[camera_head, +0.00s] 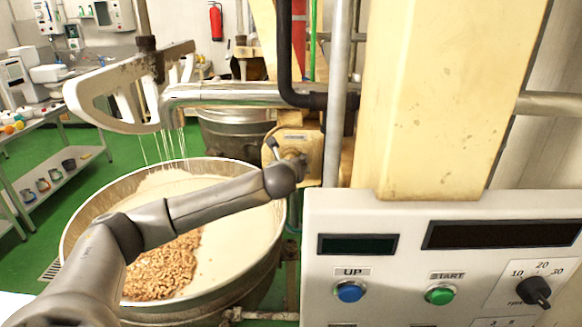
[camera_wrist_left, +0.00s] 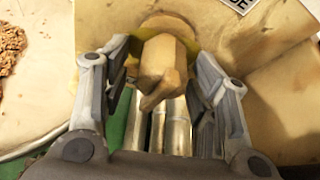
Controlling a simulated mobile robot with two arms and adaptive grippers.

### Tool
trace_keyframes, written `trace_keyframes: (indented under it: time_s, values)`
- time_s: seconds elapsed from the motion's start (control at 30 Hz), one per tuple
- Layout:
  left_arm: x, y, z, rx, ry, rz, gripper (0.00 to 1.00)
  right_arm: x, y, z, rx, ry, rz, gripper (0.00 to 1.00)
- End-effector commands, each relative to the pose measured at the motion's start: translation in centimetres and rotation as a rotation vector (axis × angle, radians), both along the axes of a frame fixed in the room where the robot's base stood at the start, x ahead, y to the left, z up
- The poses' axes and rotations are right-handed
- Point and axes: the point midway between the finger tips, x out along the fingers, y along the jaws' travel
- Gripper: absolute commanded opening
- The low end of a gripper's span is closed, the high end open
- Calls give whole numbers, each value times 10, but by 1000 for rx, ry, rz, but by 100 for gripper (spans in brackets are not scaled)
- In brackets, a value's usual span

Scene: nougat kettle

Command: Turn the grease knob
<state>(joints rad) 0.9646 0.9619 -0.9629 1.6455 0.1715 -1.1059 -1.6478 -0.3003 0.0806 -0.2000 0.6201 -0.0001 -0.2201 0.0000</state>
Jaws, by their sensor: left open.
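The grease knob (camera_wrist_left: 168,60) is a worn yellow-beige faceted knob with a pointed lower end, on a round plate on a cream housing. In the left wrist view it lies between the two fingers of my left gripper (camera_wrist_left: 160,78), which is open, with a visible gap on each side. In the head view my left arm reaches across the kettle (camera_head: 68,235) from the lower left. My left gripper (camera_head: 290,163) is in front of the cream housing (camera_head: 313,142) and largely hides the knob there. My right gripper is not in view.
A white control panel (camera_head: 400,285) with a blue UP button and a green START button stands at right. A vertical metal pipe (camera_head: 338,100) and a yellow column (camera_head: 440,100) rise close to the housing. A stirrer (camera_head: 110,95) hangs over the kettle, which holds white mass and nuts.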

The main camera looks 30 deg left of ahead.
Motion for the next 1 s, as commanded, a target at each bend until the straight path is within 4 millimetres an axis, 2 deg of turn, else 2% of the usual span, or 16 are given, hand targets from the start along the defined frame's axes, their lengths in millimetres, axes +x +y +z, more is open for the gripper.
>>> trace_keyframes:
  time_s: [0.2, 0.37, 0.8, 1.0]
  values:
    - [-2, -1, 3, 0, -4, -1, 54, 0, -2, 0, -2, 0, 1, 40]
    - [-14, -6, 8, 0, -4, -1, 54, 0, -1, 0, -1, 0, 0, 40]
    - [-72, -35, 34, 0, -3, -2, 54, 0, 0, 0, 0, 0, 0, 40]
    - [-92, -45, 42, 0, -1, -2, 54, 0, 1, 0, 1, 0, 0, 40]
